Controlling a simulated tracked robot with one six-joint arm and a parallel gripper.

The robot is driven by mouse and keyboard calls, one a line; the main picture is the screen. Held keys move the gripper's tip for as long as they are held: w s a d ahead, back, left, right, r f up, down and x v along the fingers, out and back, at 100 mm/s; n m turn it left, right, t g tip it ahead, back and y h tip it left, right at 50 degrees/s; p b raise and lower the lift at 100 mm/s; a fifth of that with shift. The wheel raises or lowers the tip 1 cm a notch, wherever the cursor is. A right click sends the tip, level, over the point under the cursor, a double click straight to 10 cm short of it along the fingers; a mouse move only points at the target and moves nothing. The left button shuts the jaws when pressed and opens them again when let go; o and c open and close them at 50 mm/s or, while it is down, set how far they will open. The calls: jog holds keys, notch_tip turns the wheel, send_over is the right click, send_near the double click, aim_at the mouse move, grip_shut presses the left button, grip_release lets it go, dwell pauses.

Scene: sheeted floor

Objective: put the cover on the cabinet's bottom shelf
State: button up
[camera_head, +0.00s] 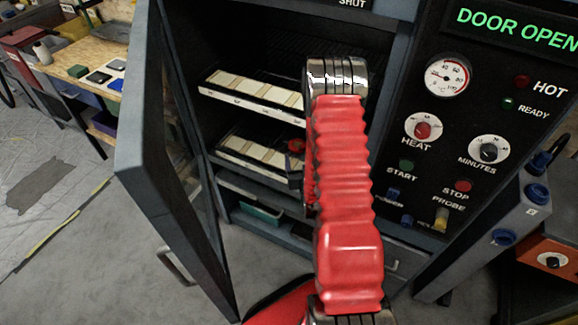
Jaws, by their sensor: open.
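The cabinet (135,130) stands with its door swung open to the left. Inside are an upper shelf (250,110) and a lower shelf (250,172), each with a row of pale flat pieces. My red arm crosses the front of the cabinet and hides the right part of both shelves. Part of my gripper (294,165) shows as a small dark and red shape left of the arm, at the right end of the lower shelf. It is open; its fingertips are mostly hidden. I cannot make out a separate cover.
Below the shelves is an open compartment with a teal thing (262,212) in it. The control panel (455,130) with knobs and buttons is at right, its display reading "DOOR OPEN". A workbench (90,60) stands at upper left. The floor left of the door is clear.

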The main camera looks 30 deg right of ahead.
jog(key=a+r+n+g+y, duration=0.1)
jog(key=a+r+g+y, duration=0.1)
jog(key=a+r, duration=0.7)
jog(key=a+r+n+g+y, duration=0.15)
jog(key=a+r, duration=0.35)
jog(key=r, duration=0.8)
jog(key=s+a+r+n+g+y, duration=0.1)
jog(key=s+a+r, duration=0.3)
jog(key=s, duration=0.4)
jog(key=s+a+r+g+y, duration=0.1)
jog(key=s+a+r, duration=0.3)
jog(key=s, duration=0.5)
jog(key=s+a+r+n+g+y, duration=0.1)
jog(key=s+a+r+g, duration=0.1)
jog(key=s+a+r, duration=0.2)
jog(key=s+a, duration=0.2)
jog(key=s, duration=0.2)
jog(key=shift+s+a+n, duration=0.2)
jog(key=shift+a+n, duration=0.05)
jog(key=shift+n, duration=0.1)
jog(key=shift+r, duration=0.1)
jog(key=shift+c, duration=0.7)
